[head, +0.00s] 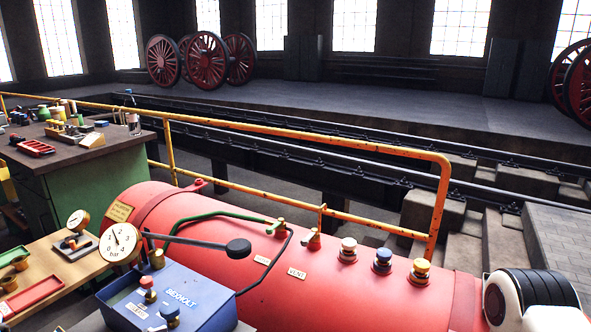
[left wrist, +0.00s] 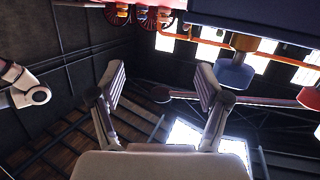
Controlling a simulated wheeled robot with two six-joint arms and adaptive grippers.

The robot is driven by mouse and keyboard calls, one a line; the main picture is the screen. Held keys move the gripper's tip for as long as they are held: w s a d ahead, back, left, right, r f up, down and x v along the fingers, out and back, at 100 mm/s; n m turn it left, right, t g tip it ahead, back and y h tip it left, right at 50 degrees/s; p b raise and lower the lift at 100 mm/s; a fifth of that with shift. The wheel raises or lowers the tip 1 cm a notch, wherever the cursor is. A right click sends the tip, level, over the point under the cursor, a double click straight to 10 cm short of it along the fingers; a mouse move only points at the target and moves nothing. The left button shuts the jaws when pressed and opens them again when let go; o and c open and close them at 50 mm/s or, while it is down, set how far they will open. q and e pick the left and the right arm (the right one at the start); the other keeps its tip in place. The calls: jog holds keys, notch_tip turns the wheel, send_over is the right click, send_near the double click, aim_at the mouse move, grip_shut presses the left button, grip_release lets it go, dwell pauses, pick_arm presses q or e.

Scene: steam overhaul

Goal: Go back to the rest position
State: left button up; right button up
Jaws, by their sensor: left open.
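My left gripper (left wrist: 161,84) is open in the left wrist view, its two fingers spread wide with nothing between them. It is not in the head view. The left wrist picture looks upside down, with a railing and bright windows at the top. A white and black arm part (head: 530,300), which seems to be mine, shows at the lower right of the head view. My right gripper is not seen in the head view. A white arm link stands at the left edge of the left wrist view, with no fingers visible on it.
A red boiler (head: 330,262) with several valves lies in front, beside a blue box (head: 185,298) and a pressure gauge (head: 120,242). A yellow railing (head: 300,140) runs behind it. A workbench with tools (head: 85,155) stands at left. Rails and floor lie beyond.

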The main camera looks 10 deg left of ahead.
pick_arm(q)
jog(key=s+d+f+n+g+y+p, duration=0.2)
jog(key=s+d+f+g+p, duration=0.15)
jog(key=s+d, duration=0.4)
jog(key=s+d+f+n+g+y+p, duration=0.2)
jog(key=s+d+f+g, duration=0.15)
jog(key=d, duration=0.65)
jog(key=s+a+f+n+g+y, duration=0.1)
jog(key=s+a+n+g+y, duration=0.1)
jog(key=s, duration=0.6)
jog(key=s+a+f+n+g+y, duration=0.1)
jog(key=s+a+n+g+y, duration=0.1)
jog(key=s+a+y, duration=0.3)
jog(key=s, duration=0.3)
jog(key=shift+s+f+n, duration=0.2)
jog(key=shift+f+n, duration=0.05)
jog(key=shift+n, duration=0.15)
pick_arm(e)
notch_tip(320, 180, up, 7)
pick_arm(q)
jog(key=shift+a, duration=0.1)
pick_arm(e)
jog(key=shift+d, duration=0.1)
